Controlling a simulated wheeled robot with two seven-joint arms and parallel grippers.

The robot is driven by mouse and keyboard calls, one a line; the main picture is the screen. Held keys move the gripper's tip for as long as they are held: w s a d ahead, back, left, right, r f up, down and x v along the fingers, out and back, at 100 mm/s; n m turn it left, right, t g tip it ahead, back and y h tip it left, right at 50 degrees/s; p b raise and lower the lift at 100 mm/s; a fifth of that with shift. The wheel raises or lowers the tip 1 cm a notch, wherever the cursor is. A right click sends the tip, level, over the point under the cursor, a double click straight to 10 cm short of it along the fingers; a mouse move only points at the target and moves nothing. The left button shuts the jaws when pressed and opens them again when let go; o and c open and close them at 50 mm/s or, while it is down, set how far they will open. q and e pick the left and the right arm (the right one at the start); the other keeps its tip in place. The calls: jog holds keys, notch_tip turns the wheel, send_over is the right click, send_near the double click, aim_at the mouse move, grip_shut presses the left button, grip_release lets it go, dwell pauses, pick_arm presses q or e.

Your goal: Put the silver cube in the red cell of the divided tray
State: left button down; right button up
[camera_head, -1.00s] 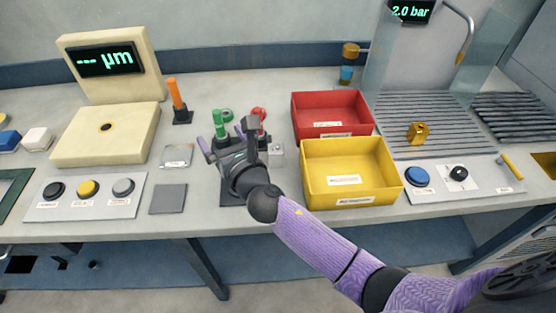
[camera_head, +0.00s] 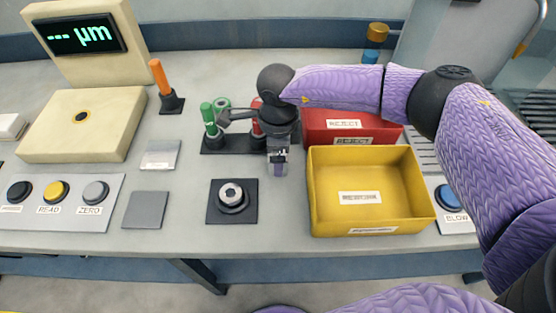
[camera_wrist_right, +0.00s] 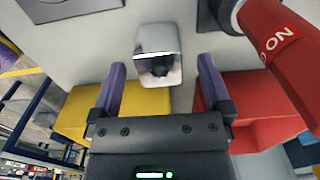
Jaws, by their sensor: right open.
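The silver cube (camera_wrist_right: 158,45) is shiny, with a dark round spot on its near face. In the right wrist view it lies on the bench just beyond my fingertips, about in line with the gap between them. My right gripper (camera_wrist_right: 162,66) is open and empty; in the head view (camera_head: 277,167) it points down over the cube's place and largely hides it. The red cell (camera_head: 310,125) is a red bin with a reject label, behind the yellow bin (camera_head: 318,190); my arm covers part of it. My left gripper is not in view.
A red-handled gauge (camera_wrist_right: 280,45) stands close by my right gripper. A green-handled gauge (camera_head: 209,120) stands left of it. A metal ring on a dark pad (camera_head: 232,216) lies in front.

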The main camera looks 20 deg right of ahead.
notch_tip(320, 180, down, 2)
jog(key=shift+f, duration=0.1)
grip_shut()
dwell(0.4)
